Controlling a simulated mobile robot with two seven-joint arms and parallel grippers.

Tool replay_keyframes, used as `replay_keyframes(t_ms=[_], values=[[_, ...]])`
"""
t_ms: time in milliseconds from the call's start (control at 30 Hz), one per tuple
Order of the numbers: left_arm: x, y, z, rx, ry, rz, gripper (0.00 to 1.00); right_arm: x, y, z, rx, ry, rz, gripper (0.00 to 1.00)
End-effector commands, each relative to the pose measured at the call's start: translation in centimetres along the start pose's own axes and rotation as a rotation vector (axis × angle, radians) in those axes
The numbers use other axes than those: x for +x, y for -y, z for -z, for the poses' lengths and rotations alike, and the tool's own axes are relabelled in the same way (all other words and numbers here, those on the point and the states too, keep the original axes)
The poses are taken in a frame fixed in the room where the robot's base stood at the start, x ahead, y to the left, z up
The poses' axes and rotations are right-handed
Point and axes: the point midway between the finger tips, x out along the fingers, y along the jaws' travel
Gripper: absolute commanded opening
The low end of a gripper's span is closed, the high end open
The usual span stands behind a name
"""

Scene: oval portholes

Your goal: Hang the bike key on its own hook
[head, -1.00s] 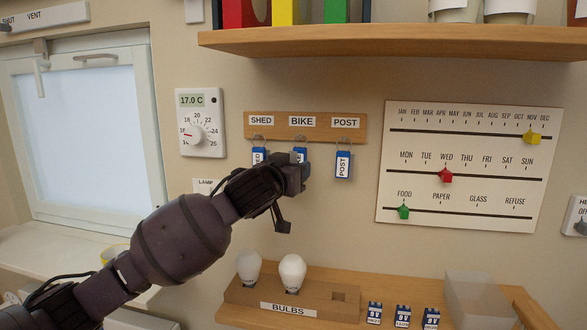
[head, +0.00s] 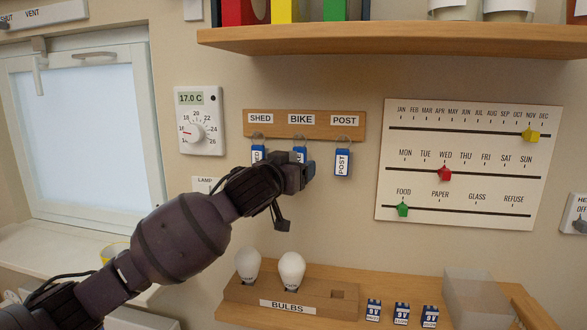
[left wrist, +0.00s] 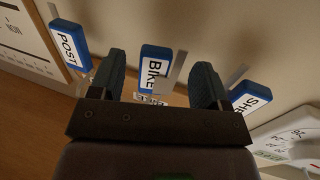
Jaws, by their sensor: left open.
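The bike key has a blue fob with a white BIKE label. It hangs below the BIKE sign on the wooden key rack (head: 350,131), and its fob (head: 300,152) is partly hidden by my left gripper (head: 301,172). In the left wrist view the bike key fob (left wrist: 154,62) sits between the two spread fingers of my left gripper (left wrist: 158,78), with a gap on each side. The fingers are open and not closed on it. Its hook is too small to make out clearly. My right gripper is in neither view.
The shed key (head: 258,154) and post key (head: 343,163) hang close on either side. A thermostat (head: 200,120) is left of the rack, and a slider chart (head: 465,165) is right. A shelf (head: 400,42) juts out above; a bulb holder (head: 288,302) stands below.

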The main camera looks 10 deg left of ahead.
Motion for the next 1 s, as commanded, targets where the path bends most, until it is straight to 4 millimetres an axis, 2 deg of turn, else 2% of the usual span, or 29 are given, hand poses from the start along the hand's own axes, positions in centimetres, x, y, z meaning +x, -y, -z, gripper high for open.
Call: replay_keyframes(t_ms=[267,567,800,1000], values=[[-0.7,0.0,-0.1,0.0,0.001,0.0,0.7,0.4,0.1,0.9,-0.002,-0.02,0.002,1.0],[-5.2,0.0,-0.1,0.0,0.0,-0.001,0.7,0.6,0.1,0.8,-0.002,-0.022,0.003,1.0],[-8.9,0.0,-0.1,0.0,-0.001,-0.001,0.7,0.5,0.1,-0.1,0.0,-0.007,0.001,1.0],[-10.5,0.0,0.0,0.0,0.0,0.0,0.7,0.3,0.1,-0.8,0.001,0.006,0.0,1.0]])
